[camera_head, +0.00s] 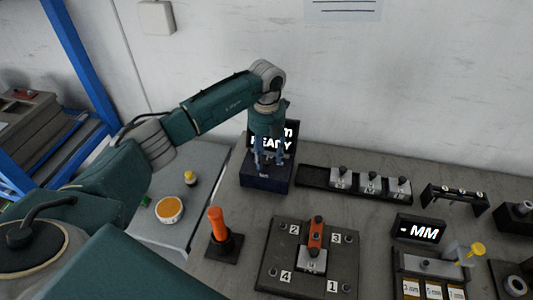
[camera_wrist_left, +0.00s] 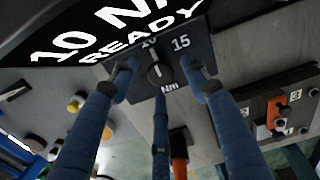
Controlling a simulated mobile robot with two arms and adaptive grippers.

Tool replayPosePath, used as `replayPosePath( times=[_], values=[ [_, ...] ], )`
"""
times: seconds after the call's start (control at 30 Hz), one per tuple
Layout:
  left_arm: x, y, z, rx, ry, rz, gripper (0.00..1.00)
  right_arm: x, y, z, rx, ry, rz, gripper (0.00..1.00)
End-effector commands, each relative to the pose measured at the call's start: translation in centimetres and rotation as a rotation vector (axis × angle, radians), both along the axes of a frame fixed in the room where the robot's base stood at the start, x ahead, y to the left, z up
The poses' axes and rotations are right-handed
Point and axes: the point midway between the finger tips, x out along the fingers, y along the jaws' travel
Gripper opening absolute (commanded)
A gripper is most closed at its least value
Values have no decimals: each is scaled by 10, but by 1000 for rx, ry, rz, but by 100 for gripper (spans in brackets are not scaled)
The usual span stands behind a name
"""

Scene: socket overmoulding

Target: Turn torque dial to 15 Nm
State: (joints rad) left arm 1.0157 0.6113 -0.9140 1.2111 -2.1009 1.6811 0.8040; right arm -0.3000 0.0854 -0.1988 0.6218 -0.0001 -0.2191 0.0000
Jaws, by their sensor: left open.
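The torque unit (camera_head: 266,180) is a dark blue box with a black display behind it. The display (camera_wrist_left: 120,28) reads "10 N…" and "READY", with part of the first line cut off. The dial (camera_wrist_left: 158,70) is a small dark knob on the box's top face, with "10" and "15" marked above it and "Nm" below; its light mark appears to point toward 10. My left gripper (camera_head: 269,160) is above the box, and its three blue fingers are open and spread around the dial in the left wrist view (camera_wrist_left: 161,78). I cannot tell whether any finger touches it. The fingers hide the dial in the head view.
An orange-handled tool (camera_head: 217,222) stands in front of the box. A dark plate with numbered corners (camera_head: 270,275) lies front right. A black tray of metal blocks (camera_head: 316,181) is close on the right. A second display (camera_head: 419,229) reads "MM". The wall is close behind.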

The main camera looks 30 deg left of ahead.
Motion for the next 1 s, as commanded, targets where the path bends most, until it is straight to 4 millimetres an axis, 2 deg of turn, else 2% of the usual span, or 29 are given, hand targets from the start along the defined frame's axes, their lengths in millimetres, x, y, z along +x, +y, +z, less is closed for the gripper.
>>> replayPosePath(
  times=[0.13, 0.4, 0.63, 1.0],
  values=[
    [0, 0, -9, 0, 0, 1, 46, 5, 4, 3, 5, -7, -2, 40],
    [0, 0, -10, 0, 0, 0, 46, 2, 9, 2, 10, -3, -3, 40],
    [0, 0, -10, 0, 0, 0, 1, -1, 9, 2, 10, 3, -3, 40],
    [0, 1, -11, 1, -2, -50, 1, -2, 5, -4, 5, 4, -1, 40]
  ],
)
